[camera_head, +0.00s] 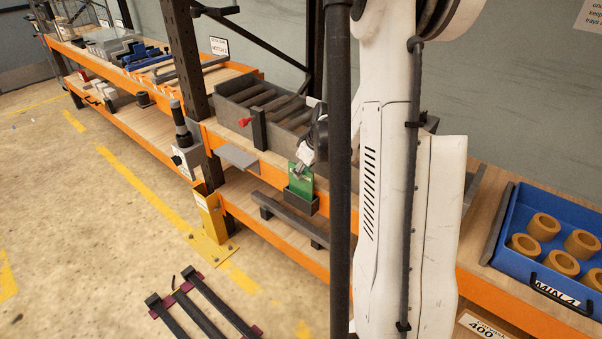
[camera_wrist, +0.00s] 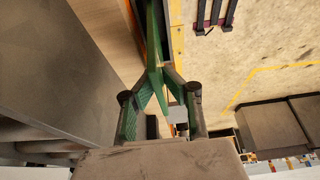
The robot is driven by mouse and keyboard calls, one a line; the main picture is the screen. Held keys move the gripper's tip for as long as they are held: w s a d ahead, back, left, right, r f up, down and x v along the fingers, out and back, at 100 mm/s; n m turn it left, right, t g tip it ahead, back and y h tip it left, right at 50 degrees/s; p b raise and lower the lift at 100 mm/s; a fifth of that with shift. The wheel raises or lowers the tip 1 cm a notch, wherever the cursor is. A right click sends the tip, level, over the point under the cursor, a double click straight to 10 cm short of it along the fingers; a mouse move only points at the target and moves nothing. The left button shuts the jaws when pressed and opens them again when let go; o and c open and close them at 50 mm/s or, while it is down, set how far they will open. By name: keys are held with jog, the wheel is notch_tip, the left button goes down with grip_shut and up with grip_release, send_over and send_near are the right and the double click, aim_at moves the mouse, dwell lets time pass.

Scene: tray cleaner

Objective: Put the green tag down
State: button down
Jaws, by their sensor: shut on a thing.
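The green tag (camera_head: 301,181) is upright at the orange front edge of the shelf, held by my gripper (camera_head: 302,170). Its lower end is at the small dark grey holder (camera_head: 302,201) on that edge, and the holder's front wall appears to hide the bottom of the tag. I cannot tell whether it rests on the holder's floor. In the wrist view the tag (camera_wrist: 153,35) shows nearly edge-on, and my gripper's fingers (camera_wrist: 156,82) close on it from both sides. My arm hides part of the shelf to the right.
A grey roller cleaner (camera_head: 235,88) with a red knob (camera_head: 244,122) stands on the shelf behind. A flat grey plate (camera_head: 238,157) juts out on the left. A blue bin (camera_head: 520,225) of tan rings is at right. A dark bar (camera_head: 290,220) lies on the lower shelf.

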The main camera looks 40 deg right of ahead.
jog(key=shift+f+b, duration=0.4)
jog(key=shift+b, duration=0.05)
jog(key=shift+f, duration=0.2)
jog(key=c, duration=1.9)
grip_release()
jog(key=shift+o, duration=0.2)
jog(key=shift+r, duration=0.1)
